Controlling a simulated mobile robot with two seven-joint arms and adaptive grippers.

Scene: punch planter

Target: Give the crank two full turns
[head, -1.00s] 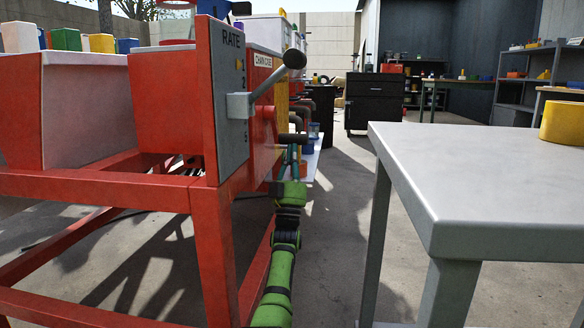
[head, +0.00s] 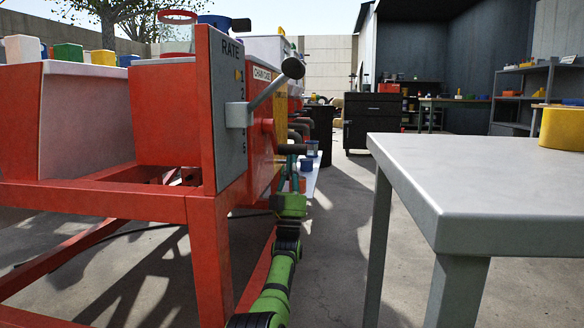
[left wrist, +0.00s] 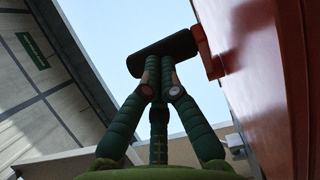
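The crank on the red machine's side has a red arm (head: 269,132) and a dark grip (head: 292,149). The grip points out toward the aisle. My left gripper (head: 292,170), with a green hand and teal fingers, is just below the grip, pointing up at it. In the left wrist view the dark grip (left wrist: 165,53) lies across the fingertips (left wrist: 160,75), with the red crank arm (left wrist: 207,54) at its right end. The fingers lean together toward the grip. Their tips are partly hidden, so I cannot tell whether they are closed around it. My right gripper is not in view.
The grey RATE panel (head: 228,110) carries a lever with a black knob (head: 293,68) above and nearer than the crank. A grey table (head: 480,180) with a yellow object (head: 562,128) stands at the right. A clear floor aisle runs between machine and table.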

